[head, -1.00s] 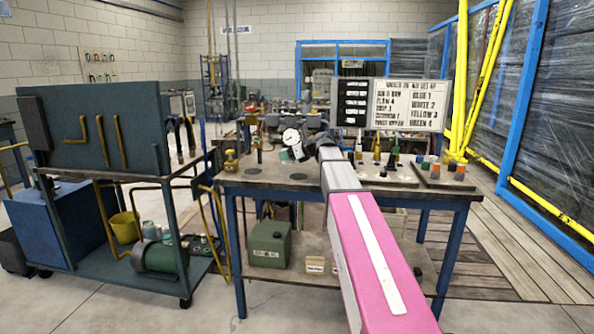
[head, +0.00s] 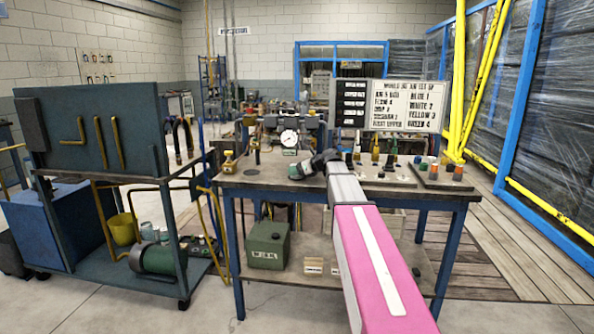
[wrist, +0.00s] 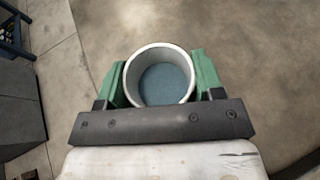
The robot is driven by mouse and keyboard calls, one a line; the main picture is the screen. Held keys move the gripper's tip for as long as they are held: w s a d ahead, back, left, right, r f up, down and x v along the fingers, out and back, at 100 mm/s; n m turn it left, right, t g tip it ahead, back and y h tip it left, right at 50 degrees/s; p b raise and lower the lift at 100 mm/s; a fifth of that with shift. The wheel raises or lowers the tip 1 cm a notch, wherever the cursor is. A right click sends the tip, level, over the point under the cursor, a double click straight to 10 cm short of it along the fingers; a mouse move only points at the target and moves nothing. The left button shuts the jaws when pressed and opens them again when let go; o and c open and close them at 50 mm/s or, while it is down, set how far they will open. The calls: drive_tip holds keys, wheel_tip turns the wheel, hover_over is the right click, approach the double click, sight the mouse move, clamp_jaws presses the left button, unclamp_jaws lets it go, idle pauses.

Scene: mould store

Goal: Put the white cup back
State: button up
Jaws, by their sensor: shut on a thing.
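The white cup (wrist: 160,80) sits between the green fingers of my gripper (wrist: 160,72) in the wrist view. Its round rim faces the camera and its inside looks blue-grey. The fingers press on it from both sides, so the gripper is shut on it. In the head view my gripper (head: 300,170) is small and dark at the end of my pink and grey arm, by the back half of the workbench (head: 330,188). The cup is too small to make out there. Bare concrete floor shows around the cup in the wrist view.
A round dial gauge (head: 289,139) stands just behind my gripper. Bottles (head: 376,156) and coloured small pots (head: 458,172) stand on the bench's right side, below a lettered board (head: 405,104). A blue-panelled trolley (head: 80,130) stands left.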

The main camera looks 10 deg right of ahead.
drive_tip(key=shift+f, duration=0.2)
drive_tip(key=o, duration=1)
drive_tip(key=shift+r, duration=0.15)
drive_tip(key=shift+s+d+r, duration=0.15)
drive_tip(key=shift+s+d, duration=0.05)
drive_tip(key=v, duration=1.1)
drive_tip(key=shift+d+r, duration=0.15)
drive_tip(key=shift+d, duration=0.05)
